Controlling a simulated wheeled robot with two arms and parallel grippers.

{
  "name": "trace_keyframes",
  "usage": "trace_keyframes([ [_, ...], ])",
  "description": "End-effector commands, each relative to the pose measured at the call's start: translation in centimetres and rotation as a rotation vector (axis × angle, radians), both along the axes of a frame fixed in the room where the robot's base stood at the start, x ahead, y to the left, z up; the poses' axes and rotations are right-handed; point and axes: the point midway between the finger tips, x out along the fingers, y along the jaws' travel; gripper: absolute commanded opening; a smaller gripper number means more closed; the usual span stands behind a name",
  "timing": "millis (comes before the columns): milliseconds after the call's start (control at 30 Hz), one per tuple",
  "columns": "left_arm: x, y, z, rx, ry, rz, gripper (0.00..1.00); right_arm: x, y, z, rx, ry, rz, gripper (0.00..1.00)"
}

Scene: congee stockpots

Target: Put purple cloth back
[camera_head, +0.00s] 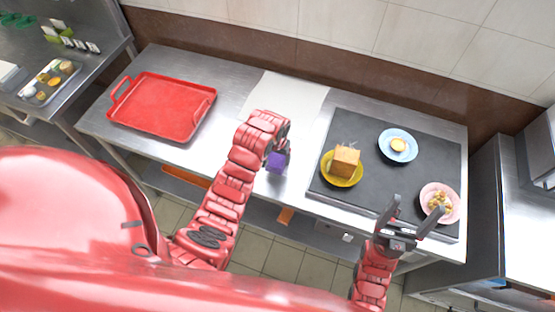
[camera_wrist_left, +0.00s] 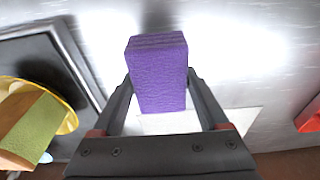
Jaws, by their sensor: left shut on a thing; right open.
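The purple cloth (camera_head: 277,162) is a small folded block. My left gripper (camera_head: 280,152) is shut on it over the front middle of the steel table, between the red tray and the dark mat. In the left wrist view the purple cloth (camera_wrist_left: 158,75) sits between the two fingers of my left gripper (camera_wrist_left: 160,95). I cannot tell whether it touches the table. My right gripper (camera_head: 407,212) is open and empty near the front right edge of the dark mat.
A red tray (camera_head: 160,105) lies at the left of the steel table. A white sheet (camera_head: 305,92) lies at the back middle. The dark mat (camera_head: 375,122) holds a yellow plate (camera_head: 342,182) with a brown block, a blue plate (camera_head: 385,146) and a pink plate (camera_head: 455,204) with food.

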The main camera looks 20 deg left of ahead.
Motion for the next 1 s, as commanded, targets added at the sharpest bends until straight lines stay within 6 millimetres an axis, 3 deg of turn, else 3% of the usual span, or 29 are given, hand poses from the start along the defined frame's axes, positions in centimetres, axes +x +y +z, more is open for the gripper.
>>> trace_keyframes([
  [267,-0.2,0.0,-2.5,0.000,0.007,0.001,0.25,0.0,0.0,2.3,0.000,0.000,0.000,0.80],
  [667,0.0,0.0,-3.5,-0.001,0.000,0.000,0.25,0.0,0.0,1.9,0.000,0.000,0.000,0.80],
  [700,0.0,0.0,-3.6,-0.001,0.000,0.000,0.79,0.0,0.0,1.9,0.000,0.000,0.000,0.80],
  [833,0.0,0.0,-3.5,-0.001,0.000,0.000,1.00,0.0,0.0,2.0,0.000,0.000,0.000,0.80],
  [1000,0.0,0.0,-3.4,-0.001,0.000,0.000,1.00,0.0,0.0,2.0,0.000,0.000,0.000,0.80],
])
